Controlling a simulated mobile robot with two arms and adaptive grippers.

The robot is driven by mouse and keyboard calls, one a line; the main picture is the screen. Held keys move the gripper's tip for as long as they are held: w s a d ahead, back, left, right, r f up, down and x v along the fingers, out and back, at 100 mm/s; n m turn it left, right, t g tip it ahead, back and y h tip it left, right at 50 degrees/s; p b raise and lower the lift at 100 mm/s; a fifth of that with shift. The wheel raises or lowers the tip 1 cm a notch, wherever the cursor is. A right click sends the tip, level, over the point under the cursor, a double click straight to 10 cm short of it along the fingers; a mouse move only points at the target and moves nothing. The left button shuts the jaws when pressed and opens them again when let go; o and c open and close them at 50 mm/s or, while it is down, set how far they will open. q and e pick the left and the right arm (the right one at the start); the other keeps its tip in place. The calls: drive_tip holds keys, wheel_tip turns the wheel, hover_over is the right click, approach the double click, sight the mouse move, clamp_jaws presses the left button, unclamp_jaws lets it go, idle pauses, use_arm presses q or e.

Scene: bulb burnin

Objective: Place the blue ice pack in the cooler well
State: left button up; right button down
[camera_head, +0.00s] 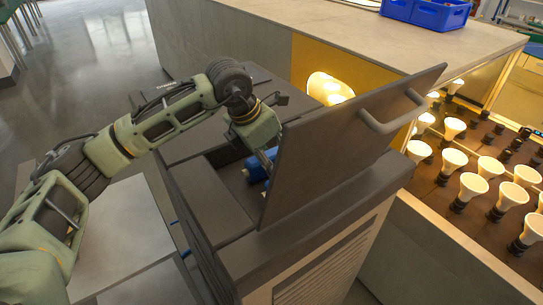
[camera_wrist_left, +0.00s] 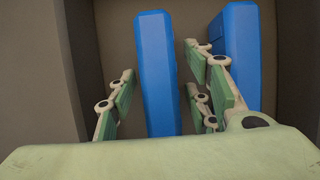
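A blue ice pack (camera_wrist_left: 156,75) stands on edge inside a brown-walled well, upright in the left wrist view. A second blue block (camera_wrist_left: 242,45) stands to its right. My left gripper (camera_wrist_left: 160,72) is open, with its green fingers on either side of the first pack and narrow gaps between them and it. In the head view, my left gripper (camera_head: 266,160) reaches down into the well of the dark cooler (camera_head: 212,205), and part of the blue (camera_head: 254,170) shows below it. The lid partly hides the fingertips and the well. My right gripper is not in view.
The cooler's raised dark lid (camera_head: 335,150) with a bar handle (camera_head: 392,118) stands close to the right of my left gripper. Lit bulbs (camera_head: 472,187) stand in a rack on the right. A blue crate (camera_head: 428,12) sits on the grey counter (camera_head: 300,25).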

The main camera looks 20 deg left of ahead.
use_arm(q)
drive_tip(key=shift+r, duration=0.1)
drive_tip(key=b+v, duration=0.2)
drive_tip(key=v, duration=0.8)
drive_tip(key=shift+s+a+r, duration=0.1)
drive_tip(key=shift+s+r, duration=0.05)
drive_tip(key=shift+r, duration=0.2)
drive_tip(key=shift+s+a+r, duration=0.15)
drive_tip(key=shift+s+r, duration=0.05)
drive_tip(key=shift+r, duration=0.35)
